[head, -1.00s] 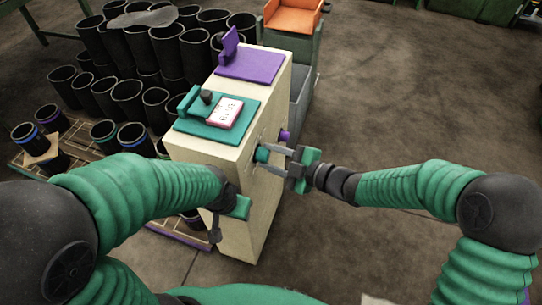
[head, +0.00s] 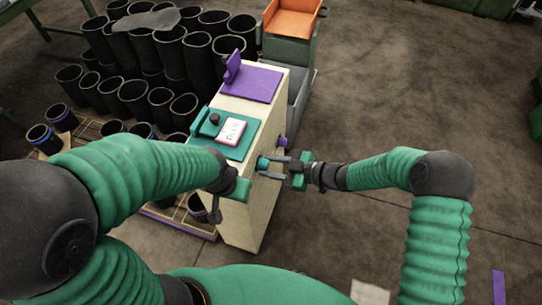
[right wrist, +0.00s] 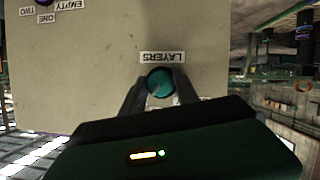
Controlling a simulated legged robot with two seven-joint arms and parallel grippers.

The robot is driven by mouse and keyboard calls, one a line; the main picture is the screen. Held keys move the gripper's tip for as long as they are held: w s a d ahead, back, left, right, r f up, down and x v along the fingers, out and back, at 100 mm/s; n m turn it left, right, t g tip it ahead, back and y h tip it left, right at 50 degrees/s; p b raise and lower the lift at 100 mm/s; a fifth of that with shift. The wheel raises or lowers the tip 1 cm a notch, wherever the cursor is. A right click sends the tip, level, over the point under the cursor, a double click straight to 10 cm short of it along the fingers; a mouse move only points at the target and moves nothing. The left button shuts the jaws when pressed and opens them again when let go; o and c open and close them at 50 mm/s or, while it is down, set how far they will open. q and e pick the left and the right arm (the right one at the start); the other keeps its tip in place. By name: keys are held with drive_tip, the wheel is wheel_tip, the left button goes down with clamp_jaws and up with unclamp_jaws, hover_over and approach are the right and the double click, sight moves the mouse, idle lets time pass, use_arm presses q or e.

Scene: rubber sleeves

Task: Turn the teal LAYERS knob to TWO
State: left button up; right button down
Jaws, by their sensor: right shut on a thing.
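The teal LAYERS knob (head: 262,163) sticks out of the right side of the pale cabinet (head: 247,211). My right gripper (head: 268,168) is shut on it, with one finger on each side. In the right wrist view the knob (right wrist: 160,82) sits between the two fingers, below an upside-down LAYERS label (right wrist: 163,57). The position marks around this knob are hidden, so I cannot tell its setting. My left gripper (head: 228,200) is in front of the cabinet's near side; its jaws are not clear.
A purple knob (head: 282,141) is farther along the same panel; EMPTY, ONE and TWO labels (right wrist: 45,12) show in the wrist view. A teal plate (head: 238,151) and purple plate (head: 262,85) lie on top. Black sleeves (head: 134,98) stand left.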

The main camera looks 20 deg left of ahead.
drive_tip(key=shift+a+r+m+g+p, duration=0.1)
drive_tip(key=shift+m+g+p, duration=0.6)
drive_tip(key=shift+p, duration=0.4)
drive_tip(key=shift+w, duration=0.1)
drive_tip(key=c, duration=1.3)
unclamp_jaws()
drive_tip(key=o, duration=0.4)
drive_tip(key=v, duration=1.6)
drive_tip(key=shift+d+p, duration=0.4)
drive_tip(key=shift+p, duration=0.05)
